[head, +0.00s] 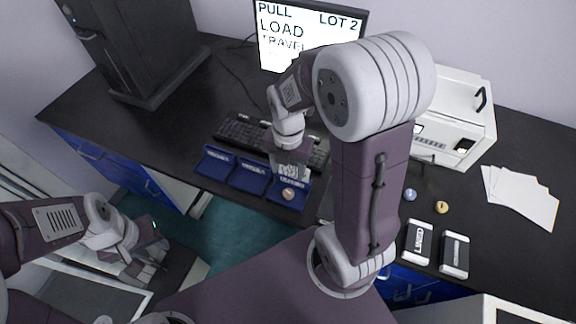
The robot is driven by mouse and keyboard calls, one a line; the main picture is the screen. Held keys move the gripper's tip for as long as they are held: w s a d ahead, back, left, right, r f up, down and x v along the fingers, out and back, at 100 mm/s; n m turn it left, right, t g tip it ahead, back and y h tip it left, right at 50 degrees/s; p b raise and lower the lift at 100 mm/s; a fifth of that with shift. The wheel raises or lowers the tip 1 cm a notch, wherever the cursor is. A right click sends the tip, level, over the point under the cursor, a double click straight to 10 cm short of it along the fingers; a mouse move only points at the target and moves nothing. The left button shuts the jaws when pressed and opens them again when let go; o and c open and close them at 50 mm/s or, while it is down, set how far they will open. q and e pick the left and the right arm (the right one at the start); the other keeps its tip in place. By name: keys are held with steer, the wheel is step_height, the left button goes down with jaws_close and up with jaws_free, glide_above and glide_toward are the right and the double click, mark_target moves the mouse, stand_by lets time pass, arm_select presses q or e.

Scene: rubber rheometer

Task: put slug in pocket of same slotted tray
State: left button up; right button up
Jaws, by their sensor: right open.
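Three small blue trays stand in a row at the table's front edge: a left one (215,163), a middle one (249,179) and a right one (275,195). A pale pinkish round slug (288,194) is at the right tray; I cannot tell whether it is seated in a pocket. My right gripper (291,174) is open just behind and above this slug, hiding part of the tray. A bluish slug (410,195) and a yellow slug (441,207) lie on the table to the right. My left gripper (150,265) is low at the left, off the table; its jaws are unclear.
A keyboard (240,134) lies behind the trays, below a monitor (300,35) reading "LOAD". A white machine (455,125) stands at the back right, with papers (520,198) beside it.

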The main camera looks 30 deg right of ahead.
steer(key=s+m, duration=0.1)
steer(key=m, duration=0.8)
steer(key=s+a+f+m, duration=0.1)
steer(key=m, duration=0.7)
steer(key=s+a+m+t, duration=0.1)
steer(key=s+m, duration=0.1)
steer(key=m, duration=0.7)
steer(key=shift+s+a+f+m, duration=0.1)
steer(key=shift+a+f+m, duration=0.05)
steer(key=shift+f+m, duration=0.15)
